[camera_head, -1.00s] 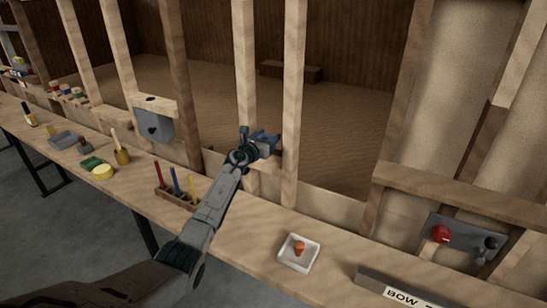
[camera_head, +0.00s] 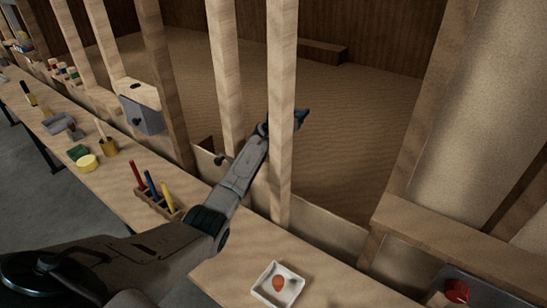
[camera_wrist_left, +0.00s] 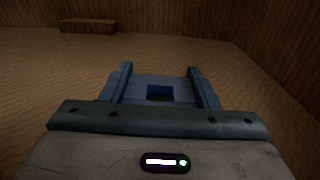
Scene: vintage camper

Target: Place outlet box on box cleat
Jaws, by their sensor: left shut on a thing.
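My left gripper (camera_head: 300,116) reaches through the wall frame, partly hidden behind a wooden stud (camera_head: 281,80). A small dark blue part shows past the stud; I cannot tell there whether it is box or finger. In the left wrist view, the gripper fingers (camera_wrist_left: 161,78) are shut on the blue outlet box (camera_wrist_left: 148,83), which has a dark square opening facing the camera. Nothing visible touches the box except the gripper. I cannot make out the box cleat; my arm and the stud cover that part of the frame. My right gripper is not in view.
A second stud (camera_head: 225,70) stands left of the arm. A grey box (camera_head: 142,114) is mounted further left. The bench carries a rack of coloured sticks (camera_head: 160,203) and a white tray (camera_head: 261,291) with an orange item. Beyond the studs is open floor (camera_head: 350,110).

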